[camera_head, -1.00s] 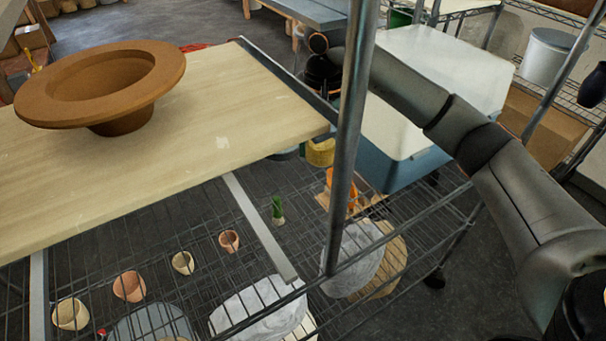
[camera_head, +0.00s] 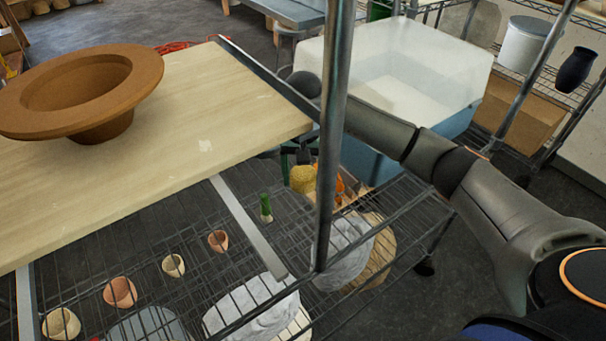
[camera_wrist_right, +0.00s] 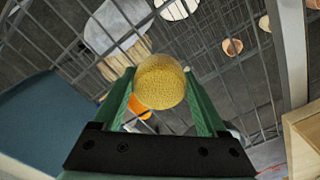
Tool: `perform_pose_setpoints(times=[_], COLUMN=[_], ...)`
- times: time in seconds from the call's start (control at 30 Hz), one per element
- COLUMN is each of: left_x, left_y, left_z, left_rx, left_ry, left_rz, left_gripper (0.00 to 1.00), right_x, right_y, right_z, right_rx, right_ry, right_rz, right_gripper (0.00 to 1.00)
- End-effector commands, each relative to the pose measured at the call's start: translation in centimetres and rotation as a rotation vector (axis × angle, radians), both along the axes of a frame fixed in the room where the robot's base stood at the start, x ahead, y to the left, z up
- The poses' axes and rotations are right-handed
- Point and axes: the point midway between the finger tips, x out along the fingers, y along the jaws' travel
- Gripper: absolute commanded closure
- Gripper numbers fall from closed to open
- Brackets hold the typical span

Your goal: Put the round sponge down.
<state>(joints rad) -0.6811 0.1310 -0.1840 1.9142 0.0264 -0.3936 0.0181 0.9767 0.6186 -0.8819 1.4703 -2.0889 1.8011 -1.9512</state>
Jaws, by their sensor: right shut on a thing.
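The round yellow sponge (camera_head: 302,178) is between the fingers of my right gripper (camera_head: 302,152) in the head view, just below the right corner of the wooden board. In the right wrist view the sponge (camera_wrist_right: 160,82) sits between the green fingertips of the right gripper (camera_wrist_right: 160,92), which are shut on it. The wire shelf (camera_wrist_right: 215,65) shows beyond it. I cannot tell whether the sponge touches the shelf. My left gripper is not in view.
A wide brown pot (camera_head: 85,90) stands on the wooden board (camera_head: 220,110). Several small pots, a green item (camera_head: 265,207) and grey stone-like pieces (camera_head: 340,255) are on the wire shelf. A metal post (camera_head: 330,140) stands before my right arm. A blue-white bin (camera_head: 400,75) is behind.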

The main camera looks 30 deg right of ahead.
Motion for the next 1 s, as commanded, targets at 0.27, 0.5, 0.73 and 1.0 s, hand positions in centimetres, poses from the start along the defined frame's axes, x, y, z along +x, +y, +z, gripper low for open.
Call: perform_pose_setpoints(times=[0.27,0.5,0.73,1.0], left_x=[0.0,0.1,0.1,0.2], left_y=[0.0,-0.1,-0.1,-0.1], left_z=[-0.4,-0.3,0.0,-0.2], left_rx=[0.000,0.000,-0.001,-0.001], left_ry=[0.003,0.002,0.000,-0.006], left_rz=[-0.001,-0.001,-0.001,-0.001], left_gripper=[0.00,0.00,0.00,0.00], right_x=[0.0,0.0,0.0,0.1], right_y=[0.0,0.0,0.0,0.0], right_z=[-0.3,-0.3,0.0,4.0], right_rx=[-0.001,-0.001,0.000,-0.001], right_ry=[-0.001,0.001,0.000,-0.005], right_rz=[-0.001,-0.001,0.000,0.001], right_gripper=[0.21,0.00,0.00,0.00])
